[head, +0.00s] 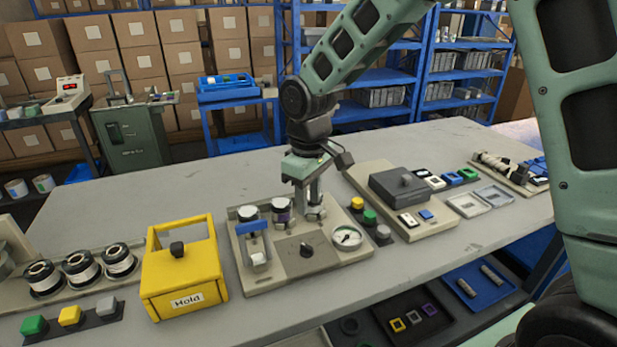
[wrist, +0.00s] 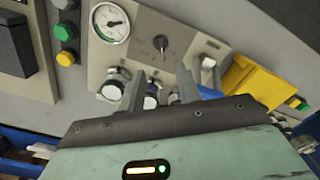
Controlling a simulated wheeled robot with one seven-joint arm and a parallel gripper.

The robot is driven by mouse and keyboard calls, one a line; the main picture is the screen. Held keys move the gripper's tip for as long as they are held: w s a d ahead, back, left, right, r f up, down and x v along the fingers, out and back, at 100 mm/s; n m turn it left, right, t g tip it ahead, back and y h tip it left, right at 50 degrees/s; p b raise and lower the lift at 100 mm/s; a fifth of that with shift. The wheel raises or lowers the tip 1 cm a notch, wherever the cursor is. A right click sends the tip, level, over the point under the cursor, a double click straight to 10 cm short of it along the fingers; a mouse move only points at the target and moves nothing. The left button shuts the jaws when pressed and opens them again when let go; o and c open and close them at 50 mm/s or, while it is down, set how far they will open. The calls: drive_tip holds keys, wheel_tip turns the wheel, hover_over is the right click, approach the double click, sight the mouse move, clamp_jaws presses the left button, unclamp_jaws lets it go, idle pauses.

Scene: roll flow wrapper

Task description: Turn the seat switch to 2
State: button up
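A small dark rotary knob (head: 306,250), apparently the seat switch, sits on the beige panel (head: 282,268) between a white lever piece and a round gauge. It also shows in the wrist view (wrist: 160,43), beyond my fingertips. Its position marks are too small to read. My gripper (head: 307,210) points down over the rear of the panel, behind the switch and apart from it. In the wrist view its two fingers (wrist: 161,88) stand apart with nothing held between them. A purple-banded cylinder (wrist: 152,97) shows in the gap, lower down.
The gauge (head: 347,237) is right of the switch, and a blue-handled lever (head: 255,242) is left. Several silver-capped cylinders line the panel's rear. A yellow box marked Hold (head: 185,275) stands left. Coloured buttons (head: 369,216) and a dark-lidded unit (head: 402,187) stand right.

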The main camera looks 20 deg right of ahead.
drive_tip(key=shift+r, duration=2.4)
drive_tip(key=shift+a, duration=0.1)
